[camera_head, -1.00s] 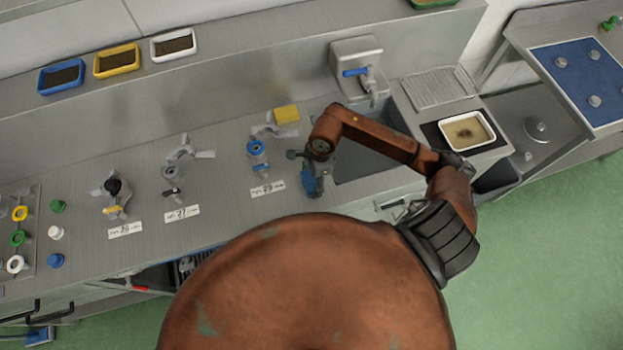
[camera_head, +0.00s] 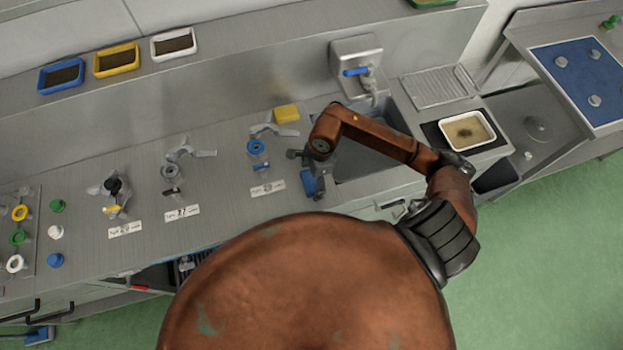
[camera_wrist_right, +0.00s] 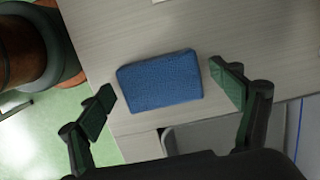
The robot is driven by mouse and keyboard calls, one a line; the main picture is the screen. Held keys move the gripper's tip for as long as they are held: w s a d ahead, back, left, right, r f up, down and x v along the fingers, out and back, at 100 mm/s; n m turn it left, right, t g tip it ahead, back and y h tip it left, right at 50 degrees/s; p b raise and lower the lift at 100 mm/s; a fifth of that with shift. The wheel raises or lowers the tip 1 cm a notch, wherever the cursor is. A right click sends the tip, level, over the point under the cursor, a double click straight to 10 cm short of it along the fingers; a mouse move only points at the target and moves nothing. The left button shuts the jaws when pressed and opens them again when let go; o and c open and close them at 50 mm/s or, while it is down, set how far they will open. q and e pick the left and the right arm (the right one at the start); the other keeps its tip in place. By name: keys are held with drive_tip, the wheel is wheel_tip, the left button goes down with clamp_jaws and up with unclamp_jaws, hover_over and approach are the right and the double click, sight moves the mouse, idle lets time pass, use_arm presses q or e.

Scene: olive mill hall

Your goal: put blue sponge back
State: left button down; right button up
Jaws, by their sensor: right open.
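The blue sponge (camera_wrist_right: 160,82) lies flat on the steel counter near its front edge, by the sink. In the head view the sponge (camera_head: 308,183) shows partly, beside my right gripper (camera_head: 306,168). In the right wrist view my right gripper (camera_wrist_right: 168,95) is open, with one finger on each side of the sponge and a gap on both sides. The fingers do not appear to touch it. My left gripper is not in view.
A yellow sponge (camera_head: 286,113) lies at the back of the counter. The sink (camera_head: 365,160) is just right of the gripper. A white tray (camera_head: 467,131) stands further right. Blue (camera_head: 61,76), yellow (camera_head: 116,60) and white (camera_head: 173,44) trays stand on the back ledge. Several valve fittings stand to the left.

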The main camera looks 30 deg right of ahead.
wheel_tip(320, 180, up, 12)
drive_tip(key=d+b, duration=0.1)
drive_tip(key=shift+s+d, duration=0.2)
drive_tip(key=shift+d, duration=0.15)
drive_tip(key=shift+f, duration=0.1)
idle(0.3)
